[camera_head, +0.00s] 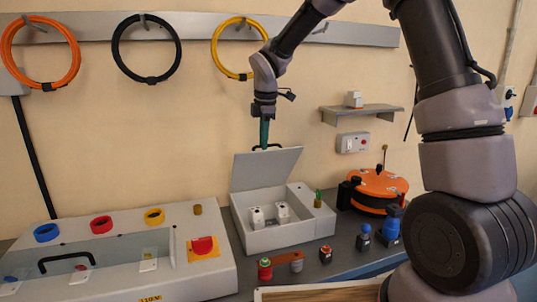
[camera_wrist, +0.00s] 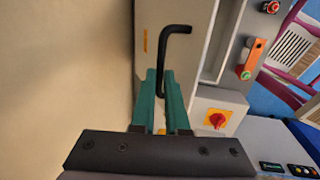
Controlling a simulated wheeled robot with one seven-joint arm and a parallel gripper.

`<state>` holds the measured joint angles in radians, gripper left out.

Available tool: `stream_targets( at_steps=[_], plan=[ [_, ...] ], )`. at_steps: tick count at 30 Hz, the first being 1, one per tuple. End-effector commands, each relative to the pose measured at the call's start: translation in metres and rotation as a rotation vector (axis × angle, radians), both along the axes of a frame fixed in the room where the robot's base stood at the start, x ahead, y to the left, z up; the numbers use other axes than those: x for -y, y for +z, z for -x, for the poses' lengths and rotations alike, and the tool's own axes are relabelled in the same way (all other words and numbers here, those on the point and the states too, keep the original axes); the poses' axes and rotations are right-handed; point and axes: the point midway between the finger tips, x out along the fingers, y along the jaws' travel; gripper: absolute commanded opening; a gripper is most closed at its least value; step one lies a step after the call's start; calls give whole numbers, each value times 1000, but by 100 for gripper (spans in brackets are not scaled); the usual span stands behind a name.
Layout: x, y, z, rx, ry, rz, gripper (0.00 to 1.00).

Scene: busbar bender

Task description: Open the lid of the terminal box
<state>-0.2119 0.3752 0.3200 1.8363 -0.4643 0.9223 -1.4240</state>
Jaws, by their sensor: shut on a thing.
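The terminal box (camera_head: 282,238) is a light grey box on the bench, with two white parts inside. Its lid (camera_head: 262,170) stands raised at the back, tilted up, so the inside shows. My gripper (camera_head: 264,142) points down at the lid's top edge. In the wrist view, the green fingers of my gripper (camera_wrist: 164,92) are shut on the black lid handle (camera_wrist: 173,50). The lid (camera_wrist: 183,70) also fills the middle of that view. Part of the handle is hidden between the fingers.
A grey panel box (camera_head: 150,262) with coloured rings and a red switch (camera_head: 202,246) stands left. An orange reel (camera_head: 377,186) is at right. Small buttons (camera_head: 326,254) stand in front. Coiled cables (camera_head: 147,48) hang from a wall rail, and a small shelf (camera_head: 362,112) juts out.

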Motion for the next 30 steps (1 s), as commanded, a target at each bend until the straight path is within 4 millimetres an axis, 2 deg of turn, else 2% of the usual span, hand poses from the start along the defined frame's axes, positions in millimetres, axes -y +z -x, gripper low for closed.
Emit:
stream_targets(
  at_steps=[1,6,12,28,30],
  plan=[
    [-1,0,-9,-1,1,1,0],
    [-7,8,-29,-4,1,2,0],
    [-11,12,-44,-5,1,4,0],
    [-12,12,-49,-9,0,6,0],
    [-12,12,-48,-10,0,6,31]
  ],
)
